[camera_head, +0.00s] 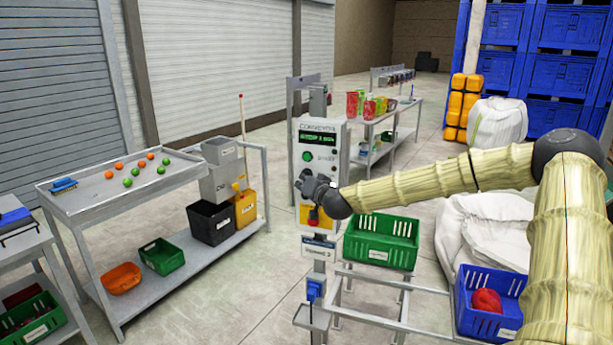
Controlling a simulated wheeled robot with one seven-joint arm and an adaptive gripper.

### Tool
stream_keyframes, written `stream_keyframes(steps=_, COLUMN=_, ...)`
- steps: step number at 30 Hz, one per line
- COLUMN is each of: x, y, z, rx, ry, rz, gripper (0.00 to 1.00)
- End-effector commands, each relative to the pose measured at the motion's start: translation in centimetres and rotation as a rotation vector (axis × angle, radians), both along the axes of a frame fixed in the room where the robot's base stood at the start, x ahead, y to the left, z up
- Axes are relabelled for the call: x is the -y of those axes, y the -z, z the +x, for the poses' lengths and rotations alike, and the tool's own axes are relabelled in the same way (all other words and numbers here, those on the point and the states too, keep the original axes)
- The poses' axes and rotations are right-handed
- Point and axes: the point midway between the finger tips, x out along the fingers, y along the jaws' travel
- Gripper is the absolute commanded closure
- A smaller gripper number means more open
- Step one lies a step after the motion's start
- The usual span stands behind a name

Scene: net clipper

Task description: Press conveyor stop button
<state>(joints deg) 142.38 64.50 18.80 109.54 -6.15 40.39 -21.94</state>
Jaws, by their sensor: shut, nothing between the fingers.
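The conveyor control box (322,148) stands upright on a post in the middle of the view. It has a dark display with green text and a green button (307,156) below it. Lower down is a yellow panel (320,224) with a red stop button (313,216), partly hidden by my gripper. My gripper (308,183) is shut and empty, in front of the box just above the red button. I cannot tell whether it touches the box. My arm reaches in from the right.
A green crate (381,240) and a blue crate (489,300) with a red item stand on the frame at lower right. A metal table (100,205) with orange and green balls is on the left. White sacks (480,225) lie behind my arm. Floor shows left of the post.

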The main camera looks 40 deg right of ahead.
Motion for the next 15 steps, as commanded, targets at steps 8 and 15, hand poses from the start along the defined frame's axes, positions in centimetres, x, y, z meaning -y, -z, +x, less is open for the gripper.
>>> stream_keyframes(steps=8, x=-0.88, y=0.00, z=-0.60, rx=0.000, ry=-0.001, rz=0.000, gripper=1.00)
stream_keyframes(steps=15, x=-0.87, y=0.02, z=-0.62, rx=-0.001, ry=-0.001, rz=0.000, gripper=1.00)
